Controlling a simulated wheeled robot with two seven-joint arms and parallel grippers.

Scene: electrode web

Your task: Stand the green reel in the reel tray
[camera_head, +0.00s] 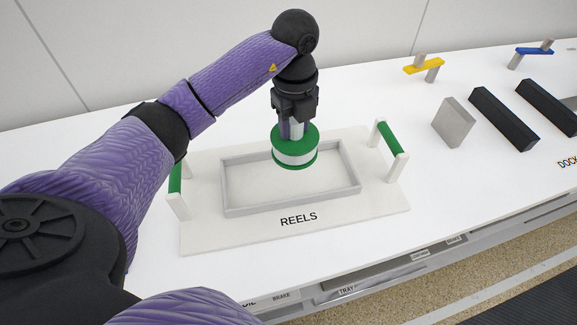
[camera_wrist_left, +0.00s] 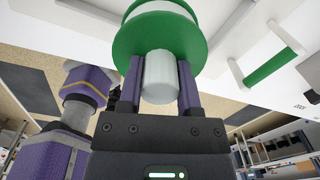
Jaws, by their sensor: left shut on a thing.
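The green reel (camera_head: 294,157) has green flanges, a white middle and a pale grey hub post. It is upright in the head view, at or just above the tray floor; I cannot tell if it touches. My left gripper (camera_head: 292,128) comes from above and is shut on the reel's post. The wrist view shows the left fingers (camera_wrist_left: 159,85) on both sides of the post, with the green flange (camera_wrist_left: 160,35) beyond them. The reel tray (camera_head: 240,207) is a white board marked REELS with a raised grey rim and green handles. My right gripper is not in view.
Tray handles (camera_head: 391,138) stand up at both ends of the board. To the right are a grey block (camera_head: 453,122), black bars (camera_head: 503,118), and yellow (camera_head: 424,65) and blue (camera_head: 534,50) pieces on posts. The table's front edge (camera_head: 420,252) is near the tray.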

